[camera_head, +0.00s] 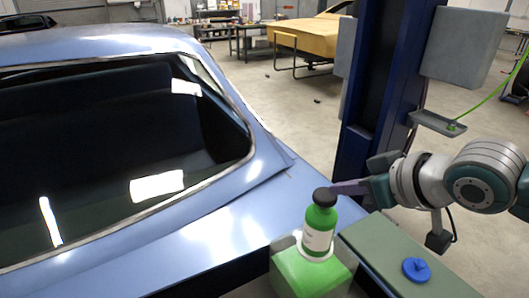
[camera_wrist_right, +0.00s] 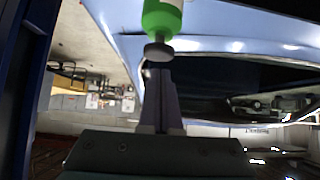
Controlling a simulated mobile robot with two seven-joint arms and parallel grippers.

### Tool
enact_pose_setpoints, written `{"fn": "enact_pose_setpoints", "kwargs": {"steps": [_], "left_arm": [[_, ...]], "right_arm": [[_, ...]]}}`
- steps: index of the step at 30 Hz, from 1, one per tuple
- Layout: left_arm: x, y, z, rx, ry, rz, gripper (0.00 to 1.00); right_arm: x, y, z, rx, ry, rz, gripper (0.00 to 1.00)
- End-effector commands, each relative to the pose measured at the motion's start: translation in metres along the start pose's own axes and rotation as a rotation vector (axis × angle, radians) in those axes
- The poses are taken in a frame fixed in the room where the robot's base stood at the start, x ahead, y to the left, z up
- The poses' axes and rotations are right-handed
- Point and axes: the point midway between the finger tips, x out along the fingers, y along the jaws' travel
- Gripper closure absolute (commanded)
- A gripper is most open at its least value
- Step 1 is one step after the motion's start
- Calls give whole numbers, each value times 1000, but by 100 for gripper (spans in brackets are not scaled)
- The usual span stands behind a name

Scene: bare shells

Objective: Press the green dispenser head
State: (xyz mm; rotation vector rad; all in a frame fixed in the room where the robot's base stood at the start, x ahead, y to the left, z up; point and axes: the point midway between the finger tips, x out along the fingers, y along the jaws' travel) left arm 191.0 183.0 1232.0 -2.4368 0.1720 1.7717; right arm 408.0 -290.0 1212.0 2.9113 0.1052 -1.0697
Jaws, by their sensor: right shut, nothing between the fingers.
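The green dispenser (camera_head: 319,228) is a green bottle with a pale label and a dark round head (camera_head: 325,197). It stands upright on a bright green block (camera_head: 300,277). In the right wrist view the bottle (camera_wrist_right: 163,15) hangs in from the top edge, its grey head (camera_wrist_right: 158,51) towards my fingers. My right gripper (camera_head: 335,188) is shut and empty, its fingertips right beside the head from the right. The fingertips (camera_wrist_right: 158,70) overlap the head's edge in the wrist view; I cannot tell whether they touch. My left gripper is not in view.
A blue car (camera_head: 200,232) fills the left, close beside the block. A flat green surface (camera_head: 385,258) with a blue knob-like piece (camera_head: 416,268) lies right of the bottle, below my right arm. A dark blue post (camera_head: 382,80) rises behind my gripper. Open floor lies beyond.

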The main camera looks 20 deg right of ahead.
Motion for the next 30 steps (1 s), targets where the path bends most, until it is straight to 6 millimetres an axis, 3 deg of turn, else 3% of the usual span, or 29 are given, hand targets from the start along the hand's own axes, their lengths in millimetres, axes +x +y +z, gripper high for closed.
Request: {"fn": "enact_pose_setpoints", "kwargs": {"steps": [6, 18, 24, 30], "left_arm": [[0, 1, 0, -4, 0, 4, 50], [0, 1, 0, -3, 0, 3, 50], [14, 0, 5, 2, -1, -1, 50], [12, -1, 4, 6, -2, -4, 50]], "right_arm": [[14, 0, 14, 0, 1, 0, 100], [16, 0, 16, -1, 2, 0, 100], [30, 0, 32, 0, 0, 1, 100], [28, 0, 32, 0, 0, 0, 100]]}}
